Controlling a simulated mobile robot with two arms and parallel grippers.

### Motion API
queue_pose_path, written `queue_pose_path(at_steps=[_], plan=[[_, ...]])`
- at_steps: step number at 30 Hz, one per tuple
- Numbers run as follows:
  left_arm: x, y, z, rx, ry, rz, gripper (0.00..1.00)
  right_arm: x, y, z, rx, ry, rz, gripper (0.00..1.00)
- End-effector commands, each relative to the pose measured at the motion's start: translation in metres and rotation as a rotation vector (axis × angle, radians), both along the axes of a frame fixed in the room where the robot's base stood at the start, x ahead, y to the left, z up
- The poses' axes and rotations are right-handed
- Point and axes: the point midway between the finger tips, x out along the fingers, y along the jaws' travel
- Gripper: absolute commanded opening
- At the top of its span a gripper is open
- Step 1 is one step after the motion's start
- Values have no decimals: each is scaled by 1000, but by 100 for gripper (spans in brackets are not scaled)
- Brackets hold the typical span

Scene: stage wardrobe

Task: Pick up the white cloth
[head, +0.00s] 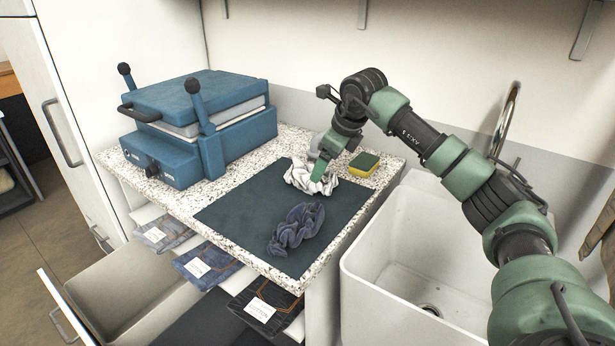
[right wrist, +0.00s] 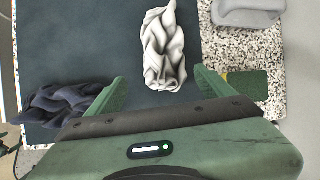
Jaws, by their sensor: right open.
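The white cloth (head: 298,178) lies crumpled on the dark mat (head: 240,200) on the counter. In the right wrist view the white cloth (right wrist: 163,45) stands ahead of the jaws, its near end roughly between the fingertips. My right gripper (head: 319,170) is over the cloth in the head view and hides part of it. In the right wrist view my right gripper (right wrist: 160,88) is open, with a green finger on each side and nothing held. Whether a finger touches the cloth I cannot tell. My left gripper is not in view.
A dark blue cloth (head: 297,228) lies nearer on the mat. A yellow and green sponge (head: 364,163) sits right of the white cloth. A blue press (head: 200,115) stands at the counter's left. A white sink (head: 385,230) is at the right. Open drawers are below.

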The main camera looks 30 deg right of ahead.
Motion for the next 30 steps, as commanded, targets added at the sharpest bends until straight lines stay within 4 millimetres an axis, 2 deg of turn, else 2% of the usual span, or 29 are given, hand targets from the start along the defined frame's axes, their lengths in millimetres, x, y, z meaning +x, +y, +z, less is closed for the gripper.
queue_pose_path(at_steps=[3,11,18,27,28,30], plan=[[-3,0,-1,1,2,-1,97,-1,-11,-4,-23,17,-19,82],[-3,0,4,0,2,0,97,8,-11,-32,-21,18,-18,82],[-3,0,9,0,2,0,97,18,-10,-65,-20,16,-16,82],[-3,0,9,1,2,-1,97,22,-10,-72,-21,13,-16,82],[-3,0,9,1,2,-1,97,22,-10,-72,-21,13,-16,80],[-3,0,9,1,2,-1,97,22,-10,-72,-21,13,-16,60]])
